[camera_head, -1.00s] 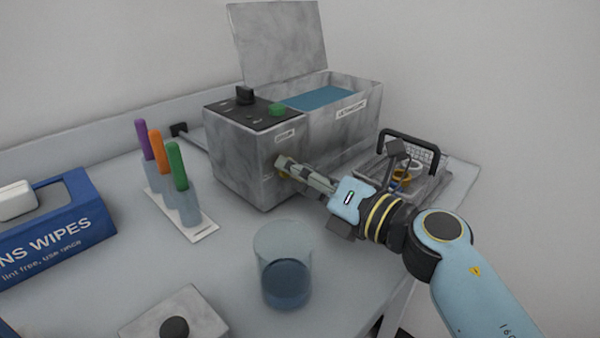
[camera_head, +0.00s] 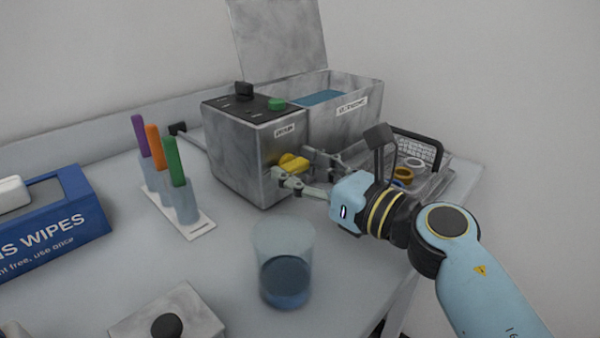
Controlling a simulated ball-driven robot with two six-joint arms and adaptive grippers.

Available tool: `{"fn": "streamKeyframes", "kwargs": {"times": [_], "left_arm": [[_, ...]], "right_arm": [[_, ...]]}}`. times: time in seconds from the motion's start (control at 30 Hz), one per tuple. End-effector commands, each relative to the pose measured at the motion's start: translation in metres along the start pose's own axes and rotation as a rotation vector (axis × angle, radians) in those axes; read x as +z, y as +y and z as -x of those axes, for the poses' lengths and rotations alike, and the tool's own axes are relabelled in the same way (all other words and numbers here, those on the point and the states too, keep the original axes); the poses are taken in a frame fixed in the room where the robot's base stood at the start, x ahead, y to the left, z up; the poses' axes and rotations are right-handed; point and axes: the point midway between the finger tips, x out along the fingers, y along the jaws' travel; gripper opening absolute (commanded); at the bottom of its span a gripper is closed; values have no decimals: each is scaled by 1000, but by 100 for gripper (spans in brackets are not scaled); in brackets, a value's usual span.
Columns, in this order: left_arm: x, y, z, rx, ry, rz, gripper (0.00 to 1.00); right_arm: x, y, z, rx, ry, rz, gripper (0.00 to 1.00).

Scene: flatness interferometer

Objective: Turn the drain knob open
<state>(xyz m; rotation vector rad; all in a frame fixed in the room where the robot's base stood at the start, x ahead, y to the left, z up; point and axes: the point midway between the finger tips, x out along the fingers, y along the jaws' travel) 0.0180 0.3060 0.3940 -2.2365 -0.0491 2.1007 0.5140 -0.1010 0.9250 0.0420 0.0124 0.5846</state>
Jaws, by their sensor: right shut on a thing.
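The drain knob (camera_head: 297,164) is yellow and sits low on the front of the grey marbled bath unit (camera_head: 230,160). Its wing lies roughly level, slightly tilted in the picture. My right gripper (camera_head: 291,162) reaches in from the right, one finger on each side of the knob, shut on it. The bath has a raised lid (camera_head: 278,42) and blue liquid (camera_head: 322,97) inside. My left gripper is not in view.
A glass beaker (camera_head: 283,250) with bluish liquid stands in front of the bath. A wire basket (camera_head: 432,150) with rings is at right. A rack of coloured-handled tools (camera_head: 195,228) and a blue wipes box (camera_head: 75,225) are at left.

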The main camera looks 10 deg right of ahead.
Motion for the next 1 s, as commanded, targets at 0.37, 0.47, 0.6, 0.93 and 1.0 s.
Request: {"fn": "streamKeyframes", "kwargs": {"times": [0.37,0.47,0.6,0.93,1.0], "left_arm": [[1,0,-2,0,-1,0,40],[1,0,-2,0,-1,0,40],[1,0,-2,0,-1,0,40],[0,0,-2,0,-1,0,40],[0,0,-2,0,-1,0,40]], "right_arm": [[-2,0,0,1,5,59,15],[-2,0,0,1,5,60,15],[-2,0,0,1,5,60,15],[-1,0,0,1,3,59,71],[-1,0,0,1,2,59,71]]}}
